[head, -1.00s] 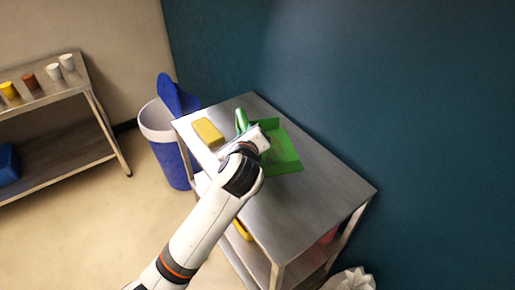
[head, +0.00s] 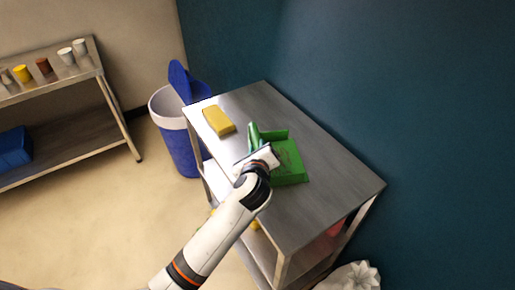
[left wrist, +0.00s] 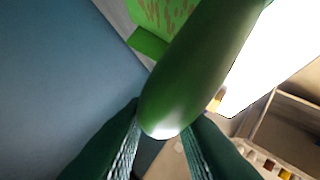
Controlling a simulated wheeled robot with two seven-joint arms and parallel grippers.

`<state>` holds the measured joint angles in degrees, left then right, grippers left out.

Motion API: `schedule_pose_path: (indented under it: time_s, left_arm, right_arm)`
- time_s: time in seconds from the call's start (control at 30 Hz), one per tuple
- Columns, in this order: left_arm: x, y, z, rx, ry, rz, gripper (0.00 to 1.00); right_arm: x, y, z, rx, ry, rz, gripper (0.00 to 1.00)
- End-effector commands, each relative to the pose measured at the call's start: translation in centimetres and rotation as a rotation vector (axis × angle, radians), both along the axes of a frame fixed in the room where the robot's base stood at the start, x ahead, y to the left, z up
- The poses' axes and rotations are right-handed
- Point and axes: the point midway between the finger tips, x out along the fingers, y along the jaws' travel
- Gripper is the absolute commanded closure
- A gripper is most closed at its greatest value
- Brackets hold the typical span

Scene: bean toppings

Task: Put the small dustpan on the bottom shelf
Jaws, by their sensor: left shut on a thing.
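The small green dustpan (head: 290,165) shows over the right side of the metal shelf unit's top (head: 325,185). I cannot tell whether it touches the top. My left gripper (head: 262,157) is at its handle (head: 253,134). In the left wrist view the thick green handle (left wrist: 195,70) runs between the two fingers of the left gripper (left wrist: 160,135), which is shut on it; the pan (left wrist: 160,14) with brown streaks is at the upper edge. The lower shelf (head: 258,252) is mostly hidden by the top and my arm. My right gripper is not in view.
A yellow sponge-like block (head: 219,120) lies on the top's far left. A blue bin (head: 178,138) stands behind the unit. A red thing (head: 337,228) shows beneath the top, and a white crumpled bag (head: 350,277) is by its near right corner. Another shelf with cups (head: 60,75) stands left.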

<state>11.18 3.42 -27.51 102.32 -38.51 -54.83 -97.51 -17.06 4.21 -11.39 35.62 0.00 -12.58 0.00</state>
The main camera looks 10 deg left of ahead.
Motion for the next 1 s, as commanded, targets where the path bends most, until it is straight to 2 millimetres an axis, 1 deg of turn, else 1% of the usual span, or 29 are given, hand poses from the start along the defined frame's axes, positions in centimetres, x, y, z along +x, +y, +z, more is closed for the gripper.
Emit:
schedule_pose_path:
  time_s: [0.07, 0.1, 0.17, 0.2, 0.23, 0.47, 0.57, 0.67, 0.73, 1.0]
  left_arm:
    - [0.0, 0.0, -0.2, 0.001, -0.001, -0.001, 1.00]
    - [0.0, 0.0, -0.3, 0.001, 0.001, 0.000, 0.74]
    - [0.0, 0.0, -0.2, 0.000, 0.000, 0.000, 0.64]
    - [0.0, 0.0, -0.2, 0.001, 0.000, 0.000, 0.57]
    - [0.0, 0.0, -0.2, 0.001, 0.000, 0.000, 0.55]
    - [0.0, 0.0, -0.2, 0.001, 0.000, 0.000, 0.55]
    - [0.0, 0.0, 0.1, 0.000, -0.001, -0.001, 0.55]
    - [-1.2, -0.2, 0.3, 0.001, 0.001, -0.001, 0.55]
    - [-2.3, -0.4, 0.8, 0.001, 0.000, -0.001, 0.55]
    - [-7.8, -1.3, 2.6, -0.001, 0.002, -0.001, 0.55]
  right_arm:
    - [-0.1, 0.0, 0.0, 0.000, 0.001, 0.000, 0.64]
    - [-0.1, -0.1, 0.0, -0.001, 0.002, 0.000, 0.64]
    - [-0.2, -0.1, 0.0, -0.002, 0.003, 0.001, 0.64]
    - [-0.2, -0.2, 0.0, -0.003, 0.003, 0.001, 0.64]
    - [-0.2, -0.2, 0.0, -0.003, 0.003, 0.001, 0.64]
    - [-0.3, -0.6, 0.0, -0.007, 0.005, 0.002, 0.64]
    - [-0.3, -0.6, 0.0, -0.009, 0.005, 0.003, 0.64]
    - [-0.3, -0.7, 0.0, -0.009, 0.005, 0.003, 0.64]
    - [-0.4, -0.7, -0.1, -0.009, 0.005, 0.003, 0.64]
    - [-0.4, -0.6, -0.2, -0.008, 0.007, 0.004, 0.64]
